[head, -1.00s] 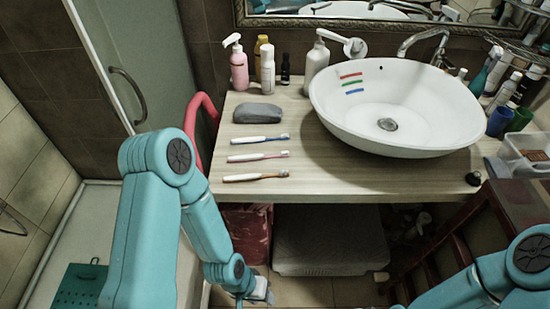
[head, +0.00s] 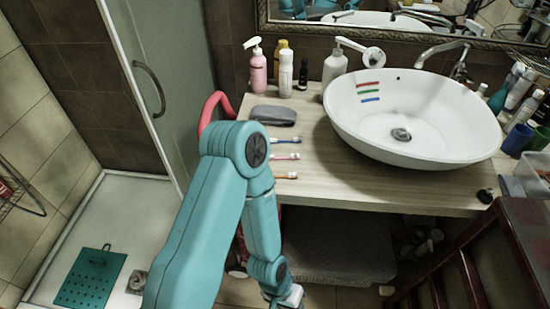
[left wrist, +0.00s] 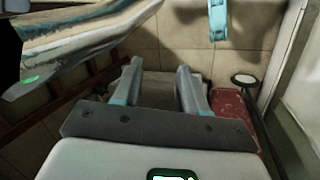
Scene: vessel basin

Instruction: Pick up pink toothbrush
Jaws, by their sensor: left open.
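Three toothbrushes lie side by side on the wooden counter (head: 360,188) in the head view, left of the sink. The pink toothbrush (head: 287,156) is the middle one, between a blue one (head: 286,140) and an orange one (head: 286,176). My left gripper shows at the bottom edge of the head view, below the counter front. In the left wrist view my left gripper (left wrist: 160,76) is open and empty, pointing toward the floor area. No toothbrush shows in that view. My right gripper is not in view.
The white basin (head: 420,140) takes up the counter's right half. In the left wrist view a red box (left wrist: 236,115) stands low.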

